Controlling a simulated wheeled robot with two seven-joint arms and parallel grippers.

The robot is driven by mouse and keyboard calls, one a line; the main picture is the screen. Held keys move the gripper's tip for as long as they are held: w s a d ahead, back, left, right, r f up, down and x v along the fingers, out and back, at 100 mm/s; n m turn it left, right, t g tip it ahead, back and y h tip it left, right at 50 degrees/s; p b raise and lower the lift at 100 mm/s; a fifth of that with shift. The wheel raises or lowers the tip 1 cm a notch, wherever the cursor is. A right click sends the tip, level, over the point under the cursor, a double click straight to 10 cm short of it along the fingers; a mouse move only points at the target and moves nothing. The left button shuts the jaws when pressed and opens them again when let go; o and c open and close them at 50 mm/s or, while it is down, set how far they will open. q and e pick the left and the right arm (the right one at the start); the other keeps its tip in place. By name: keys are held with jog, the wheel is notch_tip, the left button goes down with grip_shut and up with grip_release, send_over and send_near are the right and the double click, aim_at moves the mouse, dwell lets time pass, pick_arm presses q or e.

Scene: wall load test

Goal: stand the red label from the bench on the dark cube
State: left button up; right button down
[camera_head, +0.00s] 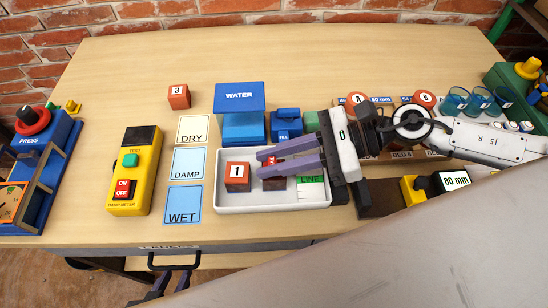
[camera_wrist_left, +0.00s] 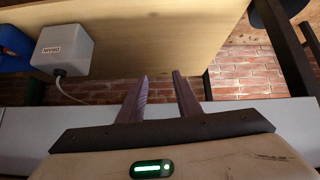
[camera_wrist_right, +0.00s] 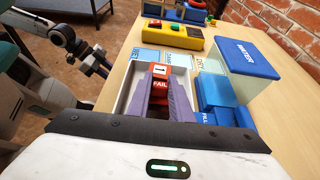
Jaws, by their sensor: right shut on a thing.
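The red label (camera_wrist_right: 160,86), marked FAIL, is between the fingers of my right gripper (camera_wrist_right: 161,80). In the head view my right gripper (camera_head: 262,164) reaches over the white tray (camera_head: 228,209) from the right, and a bit of red shows between its fingers. A dark reddish cube (camera_head: 277,184) sits in the tray below the fingers, partly hidden by them. I cannot tell whether the label touches it. A brick-red cube marked 1 (camera_head: 237,178) stands left of it in the tray. My left gripper (camera_wrist_left: 160,75) is open and empty, low before the bench's front edge.
DRY, DAMP and WET cards (camera_head: 186,163) lie left of the tray, with a yellow meter (camera_head: 135,175) beyond. A blue WATER tank (camera_head: 240,100) stands behind the tray. The bench's back left is clear.

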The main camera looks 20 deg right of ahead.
jog(key=shift+f, duration=0.15)
jog(key=c, duration=1.6)
grip_release()
